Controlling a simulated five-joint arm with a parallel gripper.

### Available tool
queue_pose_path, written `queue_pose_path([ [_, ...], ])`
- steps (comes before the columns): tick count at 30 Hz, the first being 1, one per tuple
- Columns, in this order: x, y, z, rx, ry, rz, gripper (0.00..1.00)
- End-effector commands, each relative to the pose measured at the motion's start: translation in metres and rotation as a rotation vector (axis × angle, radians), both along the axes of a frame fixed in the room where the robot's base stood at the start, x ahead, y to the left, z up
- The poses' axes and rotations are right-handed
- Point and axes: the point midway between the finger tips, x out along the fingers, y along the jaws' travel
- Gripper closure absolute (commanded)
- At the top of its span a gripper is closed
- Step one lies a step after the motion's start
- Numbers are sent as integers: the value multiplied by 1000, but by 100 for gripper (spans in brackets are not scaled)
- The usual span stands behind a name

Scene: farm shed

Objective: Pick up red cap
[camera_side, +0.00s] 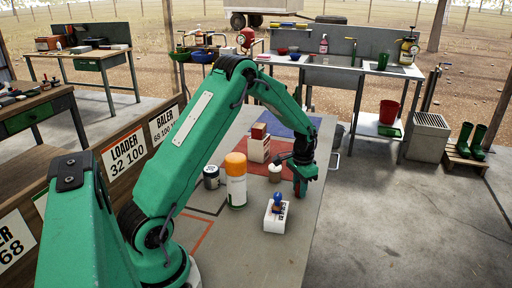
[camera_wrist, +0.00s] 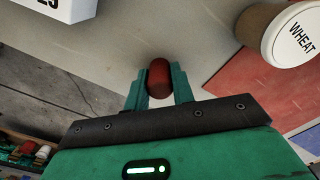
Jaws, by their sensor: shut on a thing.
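The red cap (camera_wrist: 158,78) shows in the wrist view as a small, rounded dark red thing. It sits between the two green fingertips of my gripper (camera_wrist: 158,92), which are shut on it from both sides. In the side view my gripper (camera_side: 299,188) is low over the grey table, right of the small white container. I cannot make out the cap clearly in that view, nor tell whether it touches the table.
A white block (camera_side: 272,220) with a blue handle stands close in front of my gripper. A container marked WHEAT (camera_wrist: 300,32) is near too. An orange-topped bottle (camera_side: 236,185), a dark jar (camera_side: 211,178) and a carton (camera_side: 258,148) stand further left. The table's right edge is close.

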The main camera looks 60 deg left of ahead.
Motion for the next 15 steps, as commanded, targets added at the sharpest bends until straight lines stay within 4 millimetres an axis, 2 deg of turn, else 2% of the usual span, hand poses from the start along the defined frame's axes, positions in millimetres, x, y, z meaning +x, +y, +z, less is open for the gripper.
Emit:
queue_pose_path([
  [7, 1, 0, 14, 1, -3, 0, 97],
  [13, 1, 0, 42, 2, -5, 0, 97],
  [15, -2, -12, 48, 1, -2, -4, 97],
])
